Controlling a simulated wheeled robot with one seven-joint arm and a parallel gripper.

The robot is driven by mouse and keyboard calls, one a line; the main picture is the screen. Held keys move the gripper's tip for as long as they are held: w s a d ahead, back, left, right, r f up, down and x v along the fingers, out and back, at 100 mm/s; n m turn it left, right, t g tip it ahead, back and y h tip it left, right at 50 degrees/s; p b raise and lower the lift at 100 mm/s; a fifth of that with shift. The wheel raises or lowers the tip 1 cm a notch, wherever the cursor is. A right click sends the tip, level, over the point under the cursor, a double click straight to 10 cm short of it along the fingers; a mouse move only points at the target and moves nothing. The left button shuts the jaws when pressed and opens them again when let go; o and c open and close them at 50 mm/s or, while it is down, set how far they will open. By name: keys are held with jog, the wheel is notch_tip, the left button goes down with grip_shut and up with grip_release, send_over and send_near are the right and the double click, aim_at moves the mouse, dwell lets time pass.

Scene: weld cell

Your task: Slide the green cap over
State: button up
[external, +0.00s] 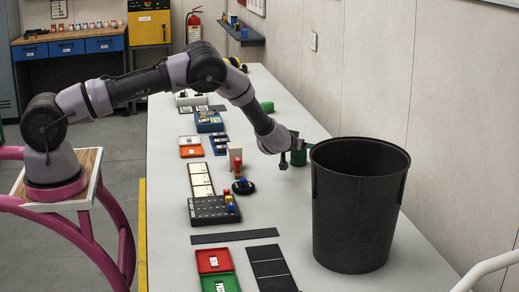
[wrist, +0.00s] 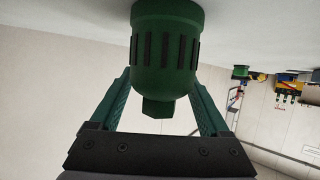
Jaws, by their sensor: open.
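The green cap (wrist: 167,60), dark green with dark ribs round its side and a narrower stub, fills the top middle of the wrist view. It also shows in the external view (external: 299,157), on the table just left of the black bin. My gripper (wrist: 162,88) is open, with one teal finger on each side of the cap; I cannot tell whether either finger touches it. In the external view my gripper (external: 297,152) reaches down to the cap and partly hides it.
A tall black bin (external: 358,215) stands close right of the cap. Left of it on the grey table (external: 275,205) are a black block with pegs (external: 212,213), a red tray (external: 214,261) and a dark mat (external: 271,267). Another green object (external: 267,106) lies farther back.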

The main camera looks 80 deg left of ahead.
grip_shut()
jog(key=shift+s+d+f, duration=0.1)
jog(key=shift+d+f, duration=0.1)
jog(key=shift+d, duration=4.9)
jog(key=shift+d+f, duration=0.2)
jog(key=shift+d, duration=4.85)
jog(key=shift+c, duration=0.6)
grip_release()
jog(key=shift+w+a+r, duration=0.15)
jog(key=shift+w+r, duration=0.05)
jog(key=shift+r, duration=0.45)
notch_tip(320, 180, up, 9)
